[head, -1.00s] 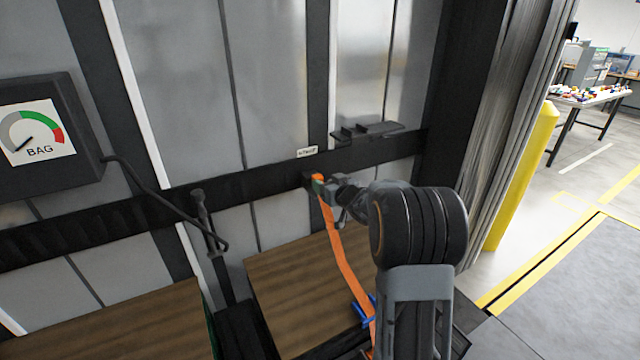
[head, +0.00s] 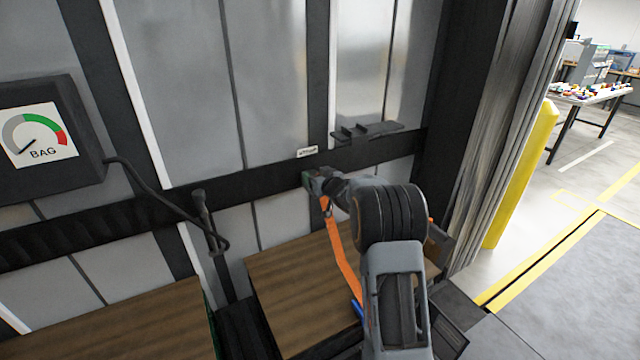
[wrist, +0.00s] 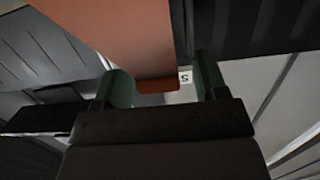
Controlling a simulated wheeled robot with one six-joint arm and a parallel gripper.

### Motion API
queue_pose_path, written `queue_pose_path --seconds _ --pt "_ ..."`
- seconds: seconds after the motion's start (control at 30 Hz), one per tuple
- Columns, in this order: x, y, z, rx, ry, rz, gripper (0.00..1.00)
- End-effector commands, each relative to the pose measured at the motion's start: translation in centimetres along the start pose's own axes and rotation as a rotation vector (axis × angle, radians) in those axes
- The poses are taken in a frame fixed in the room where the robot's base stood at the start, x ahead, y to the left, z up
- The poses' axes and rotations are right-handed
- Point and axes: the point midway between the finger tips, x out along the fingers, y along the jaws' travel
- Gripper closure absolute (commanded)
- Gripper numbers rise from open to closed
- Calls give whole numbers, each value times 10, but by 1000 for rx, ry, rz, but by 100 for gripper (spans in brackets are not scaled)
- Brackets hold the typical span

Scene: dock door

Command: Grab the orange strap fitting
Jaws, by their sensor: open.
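The orange strap (head: 343,262) runs up from the stack of boards to the black rail on the wall. Its upper end is hidden behind my gripper in the head view. In the wrist view the broad orange strap (wrist: 120,30) fills the upper middle, and a darker orange piece (wrist: 158,86), seemingly the fitting, shows at its lower edge between the fingers. My gripper (head: 312,180) is at the rail; its two green fingers stand apart in the wrist view (wrist: 163,82). I cannot tell whether either finger touches the fitting.
The black rail (head: 250,172) crosses the grey wall panels. A small white label (head: 307,152) is just above my gripper, and a black bracket (head: 365,131) is to its right. A gauge box (head: 45,140) with a hose is at left. A yellow post (head: 522,175) stands right.

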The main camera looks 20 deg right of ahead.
Motion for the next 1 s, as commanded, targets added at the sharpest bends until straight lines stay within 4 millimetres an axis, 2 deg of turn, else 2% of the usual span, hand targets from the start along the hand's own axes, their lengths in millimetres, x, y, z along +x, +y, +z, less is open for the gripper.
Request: queue_pose_path --seconds 0.07,0.63,1.0 --pt "0 0 0 0 0 0 35" --pt "0 0 0 0 0 0 90" --pt "-1 0 -6 -1 1 0 90"
